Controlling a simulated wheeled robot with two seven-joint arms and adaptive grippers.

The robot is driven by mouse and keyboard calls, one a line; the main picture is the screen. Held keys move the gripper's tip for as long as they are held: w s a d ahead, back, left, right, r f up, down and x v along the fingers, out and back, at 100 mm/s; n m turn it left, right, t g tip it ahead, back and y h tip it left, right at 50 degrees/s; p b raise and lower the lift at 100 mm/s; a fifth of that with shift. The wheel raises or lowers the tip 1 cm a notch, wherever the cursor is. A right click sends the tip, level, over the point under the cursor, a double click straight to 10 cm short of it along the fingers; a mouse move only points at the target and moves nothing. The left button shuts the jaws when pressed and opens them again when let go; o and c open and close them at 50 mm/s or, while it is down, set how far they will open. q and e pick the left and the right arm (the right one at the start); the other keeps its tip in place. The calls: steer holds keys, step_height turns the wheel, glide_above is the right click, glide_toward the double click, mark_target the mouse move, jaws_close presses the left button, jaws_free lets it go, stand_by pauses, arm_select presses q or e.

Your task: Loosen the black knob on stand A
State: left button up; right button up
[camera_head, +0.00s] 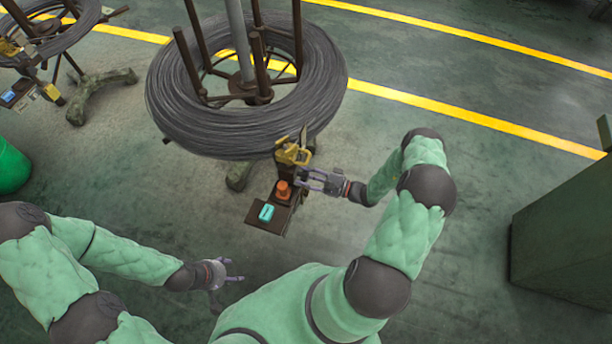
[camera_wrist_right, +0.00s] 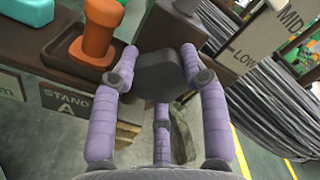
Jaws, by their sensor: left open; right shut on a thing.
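The black knob (camera_wrist_right: 160,75) is a dark lobed shape between the fingers of my right gripper (camera_wrist_right: 160,65) in the right wrist view. The gripper is shut on it, one fingertip on each side. A "STAND A" label (camera_wrist_right: 67,101) is on the panel to its left. In the head view my right gripper (camera_head: 308,180) is at the stand's control box (camera_head: 278,219), below the wire coil; the knob is too small to make out there. My left gripper (camera_head: 229,274) is open and empty, low over the floor, apart from the stand.
An orange button (camera_head: 283,190) and a teal switch (camera_head: 266,212) sit on the control box beside the right gripper. The large wire coil (camera_head: 165,95) is just above. A MID/LOW scale plate (camera_wrist_right: 262,38) is close on the right. A green cabinet (camera_head: 560,225) stands far right.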

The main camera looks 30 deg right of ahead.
steer(key=n, duration=0.6)
steer(key=shift+s+a+n, duration=0.15)
steer(key=shift+a+n, duration=0.15)
steer(key=shift+a, duration=0.05)
steer(key=n, duration=0.2)
steer(key=n+b, duration=0.1)
steer(key=n, duration=0.1)
steer(key=shift+s+a+f+n, duration=0.1)
steer(key=shift+f+n, duration=0.1)
steer(key=shift+n, duration=0.1)
steer(key=shift+f+n, duration=0.1)
steer(key=shift+n, duration=0.6)
steer(key=shift+s, duration=0.1)
steer(key=o, duration=1.1)
steer(key=shift+o, duration=0.2)
